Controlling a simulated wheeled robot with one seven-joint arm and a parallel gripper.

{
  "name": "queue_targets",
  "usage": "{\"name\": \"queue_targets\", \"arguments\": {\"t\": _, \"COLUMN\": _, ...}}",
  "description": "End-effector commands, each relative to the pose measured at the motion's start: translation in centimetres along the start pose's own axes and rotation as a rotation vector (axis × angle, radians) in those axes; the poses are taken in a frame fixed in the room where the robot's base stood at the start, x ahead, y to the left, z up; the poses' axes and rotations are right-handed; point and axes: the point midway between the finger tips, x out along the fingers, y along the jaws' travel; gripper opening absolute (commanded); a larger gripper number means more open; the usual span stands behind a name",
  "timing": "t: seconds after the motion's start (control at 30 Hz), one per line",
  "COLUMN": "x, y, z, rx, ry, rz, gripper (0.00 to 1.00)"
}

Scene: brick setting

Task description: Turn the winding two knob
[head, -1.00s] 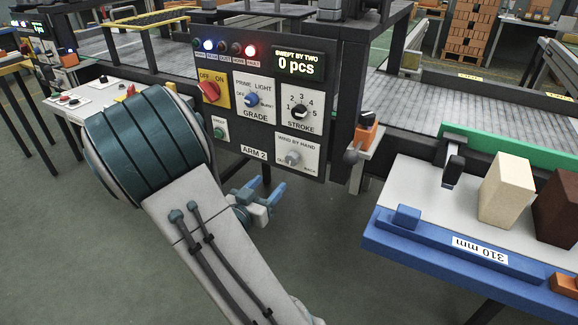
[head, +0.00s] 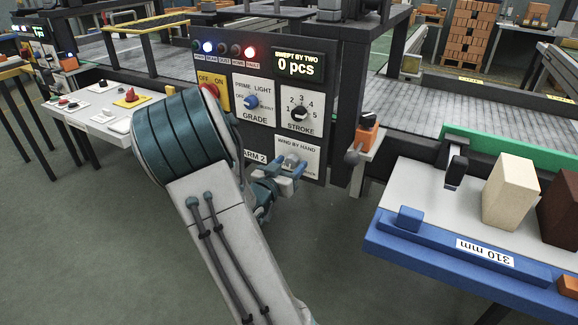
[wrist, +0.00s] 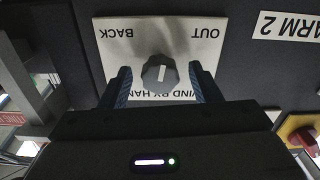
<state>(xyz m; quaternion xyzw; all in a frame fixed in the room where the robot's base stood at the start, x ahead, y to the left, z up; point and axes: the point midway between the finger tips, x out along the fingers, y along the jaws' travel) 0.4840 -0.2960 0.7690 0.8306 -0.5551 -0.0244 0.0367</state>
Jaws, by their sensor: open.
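The knob (wrist: 160,73) labelled WIND BY HAND is grey with a white pointer line, on a white plate (wrist: 115,58) marked OUT and BACK. In the wrist view the plate appears upside down and the line stands about upright between the two words. My gripper (wrist: 160,80) is open, with one blue finger on each side of the knob and a gap on both sides. I cannot tell how far the fingertips are from the plate. In the head view my gripper (head: 287,170) is in front of the lower part of the plate and partly hides it.
My arm partly covers the red switch (head: 211,91). A blue-edged table (head: 440,249) with blocks stands at the right.

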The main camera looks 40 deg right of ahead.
Motion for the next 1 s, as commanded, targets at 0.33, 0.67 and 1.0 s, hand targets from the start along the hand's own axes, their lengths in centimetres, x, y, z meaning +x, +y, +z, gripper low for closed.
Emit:
{"name": "queue_targets", "arguments": {"t": 0.33, "x": -0.03, "y": 0.00, "z": 0.03, "rx": 0.003, "ry": 0.000, "rz": 0.000, "gripper": 0.12}}
{"name": "queue_targets", "arguments": {"t": 0.67, "x": -0.04, "y": -0.04, "z": 0.30, "rx": 0.110, "ry": 0.000, "rz": 0.000, "gripper": 0.12}}
{"name": "queue_targets", "arguments": {"t": 1.0, "x": -0.03, "y": -0.06, "z": 0.48, "rx": 0.384, "ry": 0.000, "rz": 0.000, "gripper": 0.12}}
